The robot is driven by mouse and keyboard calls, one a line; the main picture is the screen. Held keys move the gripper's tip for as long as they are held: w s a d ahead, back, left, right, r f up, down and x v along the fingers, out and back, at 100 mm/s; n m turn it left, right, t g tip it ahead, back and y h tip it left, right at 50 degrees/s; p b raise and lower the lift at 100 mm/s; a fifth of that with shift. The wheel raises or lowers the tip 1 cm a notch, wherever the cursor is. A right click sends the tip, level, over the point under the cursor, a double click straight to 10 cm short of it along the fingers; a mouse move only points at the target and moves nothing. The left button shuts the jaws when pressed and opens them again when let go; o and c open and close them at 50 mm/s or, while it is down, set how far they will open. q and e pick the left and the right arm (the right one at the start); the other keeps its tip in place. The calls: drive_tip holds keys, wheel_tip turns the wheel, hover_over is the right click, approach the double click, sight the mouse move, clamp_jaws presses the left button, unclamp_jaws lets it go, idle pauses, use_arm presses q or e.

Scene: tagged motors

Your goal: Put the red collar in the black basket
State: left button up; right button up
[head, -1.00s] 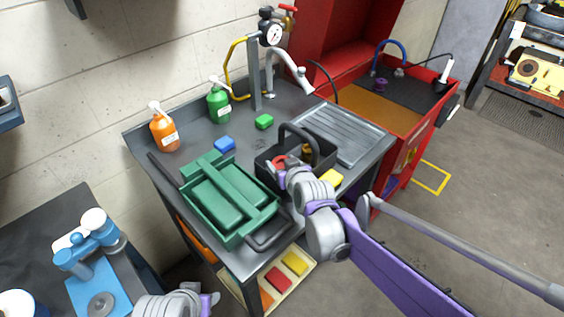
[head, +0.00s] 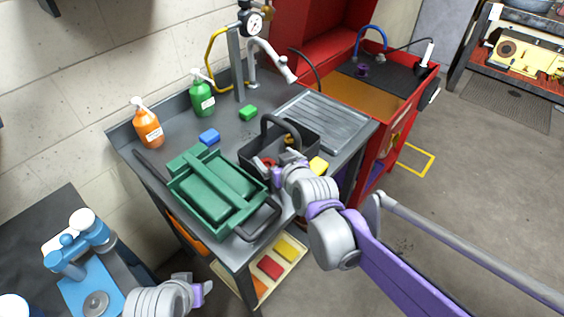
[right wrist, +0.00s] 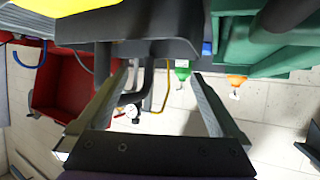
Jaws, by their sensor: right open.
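The black basket (head: 300,131), with an arched handle, stands on the grey bench, right of the green toolbox. A small red piece, apparently the red collar (head: 268,161), shows at the basket's near left part, mostly hidden by my right gripper. It appears within the basket's outline; I cannot tell whether it rests inside. My right gripper (head: 266,171) is open at the basket's near side. In the right wrist view its two fingers (right wrist: 160,92) are wide apart, nothing held between them, with the dark basket (right wrist: 130,30) close above. My left gripper (head: 203,290) is low, left of the bench; its jaws are unclear.
The green toolbox (head: 215,197) sits close left of the basket. Blue (head: 209,136), green (head: 248,112) and yellow (head: 318,166) blocks lie around them. Orange (head: 148,128) and green (head: 202,97) bottles stand at the back. A ribbed drainboard (head: 325,118) lies to the right.

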drive_tip(key=shift+v, duration=2.7)
drive_tip(key=s+d+f+m+g+h, duration=0.1)
drive_tip(key=s+d+f+g, duration=0.1)
drive_tip(key=s+d+f, duration=0.2)
drive_tip(key=s+d+f+m+g+h, duration=0.1)
drive_tip(key=s+d+f, duration=0.4)
drive_tip(key=s, duration=0.6)
drive_tip(key=s+d+f+m+g+h, duration=0.1)
drive_tip(key=s+d+f+g+h, duration=0.1)
drive_tip(key=s+d+f+g, duration=0.2)
drive_tip(key=s+d, duration=0.1)
drive_tip(key=s, duration=0.2)
drive_tip(key=shift+s+f+m, duration=0.25)
drive_tip(key=shift+f+m, duration=0.15)
